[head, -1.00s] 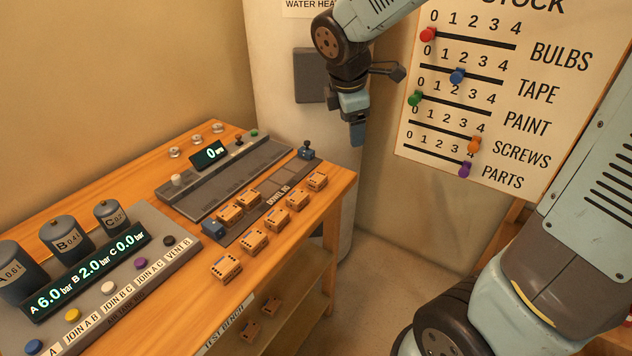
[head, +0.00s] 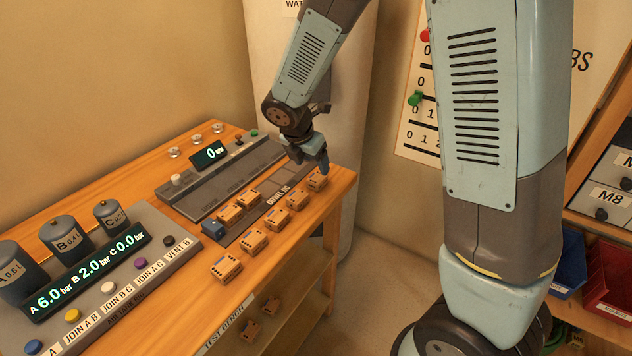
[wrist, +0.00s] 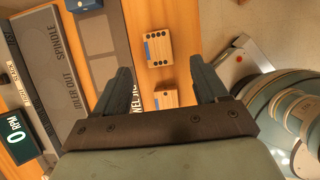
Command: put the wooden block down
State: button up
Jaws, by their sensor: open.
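Several wooden blocks lie on the bench; I cannot tell which one the task means. My gripper (head: 312,165) is just above and beside the far-right block (head: 317,182). In the wrist view my gripper (wrist: 163,82) has its two fingers spread wide, with nothing gripped. One block (wrist: 158,48) shows beyond the fingertips. Another block (wrist: 165,98) shows between the fingers, partly hidden by the gripper's crossbar. Other blocks lie in a row toward the front, including one (head: 297,200) and another (head: 226,267).
The orange bench (head: 190,315) carries a grey spindle panel (head: 215,180), a dowel jig (head: 268,207) and an air panel (head: 125,270) with tanks. Drawers and a red bin (head: 608,280) stand at right.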

aim_at(317, 177)
jog(key=shift+x, duration=3.6)
jog(key=shift+w+a, duration=0.1)
jog(key=shift+w, duration=0.05)
jog(key=c, duration=1.2)
jog(key=shift+r, duration=0.2)
